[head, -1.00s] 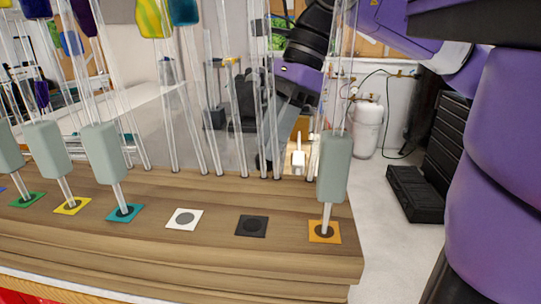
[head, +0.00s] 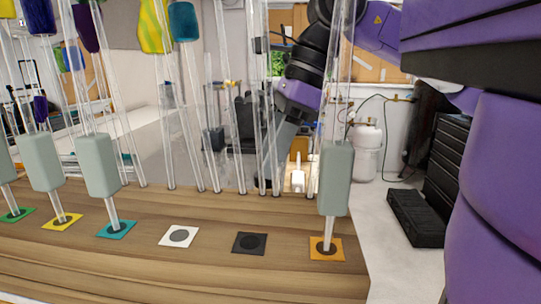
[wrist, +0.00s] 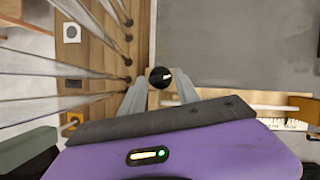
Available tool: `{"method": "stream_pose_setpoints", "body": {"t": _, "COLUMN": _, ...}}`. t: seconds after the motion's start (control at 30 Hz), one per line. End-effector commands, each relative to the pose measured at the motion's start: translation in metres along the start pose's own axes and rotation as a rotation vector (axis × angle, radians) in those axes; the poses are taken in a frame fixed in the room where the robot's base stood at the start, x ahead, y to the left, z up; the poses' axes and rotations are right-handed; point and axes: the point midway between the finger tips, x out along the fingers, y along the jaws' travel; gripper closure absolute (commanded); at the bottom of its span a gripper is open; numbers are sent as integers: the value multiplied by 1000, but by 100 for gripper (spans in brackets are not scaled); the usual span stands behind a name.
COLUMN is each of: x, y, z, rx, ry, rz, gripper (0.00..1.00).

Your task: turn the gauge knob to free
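The knob (wrist: 160,77) is a small round black knob with a white pointer mark. In the wrist view it sits by the edge of the wooden board, its mark pointing roughly right. My gripper (wrist: 161,82) is open, with one grey finger on each side of the knob. I cannot tell whether either finger touches it. In the head view my arm reaches down behind the glass rods, and the knob and fingertips cannot be made out there. The wooden board (head: 130,262) carries coloured squares, several with rods and grey-green blocks standing on them.
Tall clear glass rods (head: 238,110) stand close together along the board's back edge, near my arm. A white square (head: 180,236) and a black square (head: 249,242) are bare. A rod with a grey-green block (head: 336,180) stands on the orange square (head: 326,255).

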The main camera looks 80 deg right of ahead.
Motion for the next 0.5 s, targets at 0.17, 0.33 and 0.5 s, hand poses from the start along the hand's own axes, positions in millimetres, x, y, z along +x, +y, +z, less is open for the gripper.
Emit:
{"method": "stream_pose_setpoints", "body": {"t": 0.17, "x": 0, "y": 0, "z": 0, "rx": -1, "ry": 0, "rz": 0, "gripper": 46}}
{"method": "stream_pose_setpoints", "body": {"t": 0.33, "x": 0, "y": 0, "z": 0, "rx": -1, "ry": -1, "rz": 0, "gripper": 46}}
{"method": "stream_pose_setpoints", "body": {"t": 0.5, "x": -11, "y": -1, "z": 1, "rx": 0, "ry": -1, "rz": -2, "gripper": 46}}
